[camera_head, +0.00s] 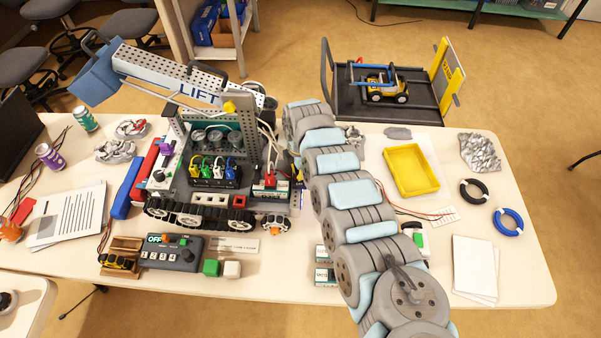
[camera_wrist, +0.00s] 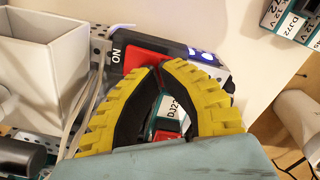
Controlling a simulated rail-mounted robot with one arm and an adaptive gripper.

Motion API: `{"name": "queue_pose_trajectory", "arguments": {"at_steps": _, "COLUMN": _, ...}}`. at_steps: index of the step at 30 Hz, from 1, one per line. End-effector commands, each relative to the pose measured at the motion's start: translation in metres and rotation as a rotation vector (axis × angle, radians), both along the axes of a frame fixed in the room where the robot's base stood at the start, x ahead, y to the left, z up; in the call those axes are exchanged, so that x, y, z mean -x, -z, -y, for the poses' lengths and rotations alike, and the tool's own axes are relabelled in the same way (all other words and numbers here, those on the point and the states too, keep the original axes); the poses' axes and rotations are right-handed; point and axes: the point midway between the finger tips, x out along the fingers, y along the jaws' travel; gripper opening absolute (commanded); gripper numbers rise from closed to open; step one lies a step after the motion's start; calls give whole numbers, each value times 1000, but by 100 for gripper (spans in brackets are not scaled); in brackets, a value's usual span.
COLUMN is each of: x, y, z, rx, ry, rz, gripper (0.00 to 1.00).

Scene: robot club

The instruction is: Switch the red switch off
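The red switch (camera_wrist: 143,57) shows in the wrist view on a black housing, beside a white "ON" label (camera_wrist: 116,58). My gripper (camera_wrist: 160,69) has black inner faces and ribbed yellow outer pads. Its curved fingers come together at the tips, right over the lower edge of the switch and partly hiding it. The tips look shut with nothing held between them; whether they touch the switch I cannot tell.
Blue-white lights (camera_wrist: 203,55) glow right of the switch. A grey box-shaped part (camera_wrist: 40,55) and cables stand left of my fingers. A teal-and-white battery (camera_wrist: 168,122) lies behind the fingers. A yellow tray (camera_head: 410,170) stands on the table right of my arm.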

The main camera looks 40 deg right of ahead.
Motion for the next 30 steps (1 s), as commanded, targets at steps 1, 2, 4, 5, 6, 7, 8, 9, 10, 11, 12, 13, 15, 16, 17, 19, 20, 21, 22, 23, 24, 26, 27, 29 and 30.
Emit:
{"name": "queue_pose_trajectory", "arguments": {"at_steps": 1, "x": 0, "y": 1, "z": 0, "rx": 0, "ry": 0, "rz": 0, "gripper": 0}}
{"name": "queue_pose_trajectory", "arguments": {"at_steps": 2, "x": 0, "y": 2, "z": 0, "rx": 0, "ry": 0, "rz": 0, "gripper": 0}}
{"name": "queue_pose_trajectory", "arguments": {"at_steps": 4, "x": 0, "y": 2, "z": 0, "rx": 0, "ry": 0, "rz": 0, "gripper": 0}}
{"name": "queue_pose_trajectory", "arguments": {"at_steps": 5, "x": 0, "y": 3, "z": 0, "rx": 0, "ry": 0, "rz": 0, "gripper": 0}}
{"name": "queue_pose_trajectory", "arguments": {"at_steps": 6, "x": 0, "y": 3, "z": 0, "rx": 0, "ry": 0, "rz": 0, "gripper": 0}}
{"name": "queue_pose_trajectory", "arguments": {"at_steps": 7, "x": 0, "y": 4, "z": 0, "rx": 0, "ry": 0, "rz": -1, "gripper": 0}}
{"name": "queue_pose_trajectory", "arguments": {"at_steps": 8, "x": 0, "y": 4, "z": 0, "rx": 0, "ry": 0, "rz": -1, "gripper": 0}}
{"name": "queue_pose_trajectory", "arguments": {"at_steps": 9, "x": 0, "y": 4, "z": 0, "rx": 0, "ry": 0, "rz": -1, "gripper": 0}}
{"name": "queue_pose_trajectory", "arguments": {"at_steps": 10, "x": 0, "y": 5, "z": 0, "rx": 0, "ry": 0, "rz": 0, "gripper": 0}}
{"name": "queue_pose_trajectory", "arguments": {"at_steps": 11, "x": 0, "y": 5, "z": 0, "rx": 0, "ry": 0, "rz": -1, "gripper": 0}}
{"name": "queue_pose_trajectory", "arguments": {"at_steps": 12, "x": 0, "y": 6, "z": 0, "rx": 0, "ry": -1, "rz": -1, "gripper": 0}}
{"name": "queue_pose_trajectory", "arguments": {"at_steps": 13, "x": 0, "y": 6, "z": 0, "rx": 0, "ry": -1, "rz": -1, "gripper": 0}}
{"name": "queue_pose_trajectory", "arguments": {"at_steps": 15, "x": 0, "y": 7, "z": 0, "rx": 0, "ry": -1, "rz": -1, "gripper": 0}}
{"name": "queue_pose_trajectory", "arguments": {"at_steps": 16, "x": 0, "y": 7, "z": 0, "rx": 0, "ry": -1, "rz": -1, "gripper": 0}}
{"name": "queue_pose_trajectory", "arguments": {"at_steps": 17, "x": 0, "y": 8, "z": 0, "rx": 0, "ry": -1, "rz": -1, "gripper": 0}}
{"name": "queue_pose_trajectory", "arguments": {"at_steps": 19, "x": 0, "y": 8, "z": -1, "rx": 0, "ry": -1, "rz": -1, "gripper": 0}}
{"name": "queue_pose_trajectory", "arguments": {"at_steps": 20, "x": 0, "y": 9, "z": -1, "rx": 0, "ry": -1, "rz": -1, "gripper": 0}}
{"name": "queue_pose_trajectory", "arguments": {"at_steps": 21, "x": 0, "y": 9, "z": 0, "rx": 0, "ry": -1, "rz": -1, "gripper": 0}}
{"name": "queue_pose_trajectory", "arguments": {"at_steps": 22, "x": 0, "y": 10, "z": -1, "rx": 0, "ry": -1, "rz": -1, "gripper": 0}}
{"name": "queue_pose_trajectory", "arguments": {"at_steps": 23, "x": 0, "y": 10, "z": -1, "rx": 0, "ry": -1, "rz": -1, "gripper": 0}}
{"name": "queue_pose_trajectory", "arguments": {"at_steps": 24, "x": 0, "y": 10, "z": -1, "rx": 0, "ry": -1, "rz": -1, "gripper": 0}}
{"name": "queue_pose_trajectory", "arguments": {"at_steps": 26, "x": 0, "y": 9, "z": -1, "rx": 0, "ry": -1, "rz": -1, "gripper": 0}}
{"name": "queue_pose_trajectory", "arguments": {"at_steps": 27, "x": 0, "y": 8, "z": 0, "rx": 0, "ry": -1, "rz": -1, "gripper": 0}}
{"name": "queue_pose_trajectory", "arguments": {"at_steps": 29, "x": 0, "y": 5, "z": 0, "rx": 0, "ry": -1, "rz": -1, "gripper": 0}}
{"name": "queue_pose_trajectory", "arguments": {"at_steps": 30, "x": 0, "y": 3, "z": 0, "rx": 0, "ry": -1, "rz": -1, "gripper": 0}}
